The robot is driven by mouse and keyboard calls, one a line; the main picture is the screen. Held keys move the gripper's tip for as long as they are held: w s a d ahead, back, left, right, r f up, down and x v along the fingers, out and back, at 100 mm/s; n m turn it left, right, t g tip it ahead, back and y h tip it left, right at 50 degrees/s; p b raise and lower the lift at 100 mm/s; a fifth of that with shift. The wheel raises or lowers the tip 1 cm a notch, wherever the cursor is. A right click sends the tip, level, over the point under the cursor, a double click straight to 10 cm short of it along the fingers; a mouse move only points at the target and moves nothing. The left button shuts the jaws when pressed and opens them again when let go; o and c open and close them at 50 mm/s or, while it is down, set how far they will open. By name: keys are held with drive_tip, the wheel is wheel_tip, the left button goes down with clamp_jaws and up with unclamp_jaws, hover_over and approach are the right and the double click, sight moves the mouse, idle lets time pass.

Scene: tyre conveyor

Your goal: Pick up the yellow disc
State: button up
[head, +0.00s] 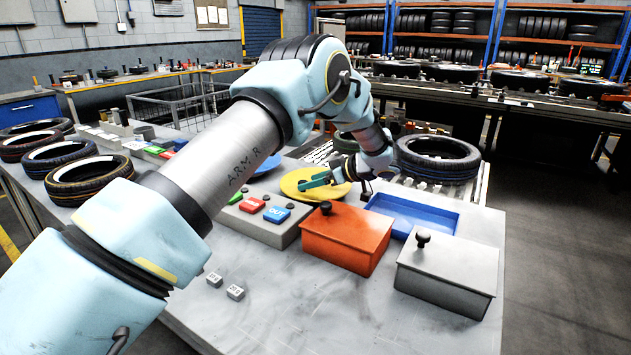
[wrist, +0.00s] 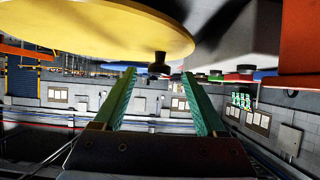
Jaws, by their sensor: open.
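The yellow disc (head: 336,192) lies on the table beyond the button panel, under the end of my arm. In the wrist view, which looks upside down, the disc (wrist: 90,28) fills the upper left, with a small dark knob (wrist: 158,62) on it. My gripper (head: 316,181) has green fingers and is over the disc in the head view. In the wrist view my gripper (wrist: 160,77) is open and empty, and the knob appears between and slightly above the fingertips. I cannot tell whether the fingers touch it.
An orange lidded box (head: 345,242), a grey lidded box (head: 446,274) and a blue tray (head: 412,214) stand right of the disc. A button panel (head: 262,230) is in front of it. A tyre (head: 438,157) lies behind. The table's front is mostly clear.

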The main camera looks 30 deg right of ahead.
sight(303, 181)
drive_tip(key=shift+p+x, duration=0.75)
drive_tip(key=shift+x, duration=1.25)
drive_tip(key=shift+w+r, duration=0.1)
clamp_jaws()
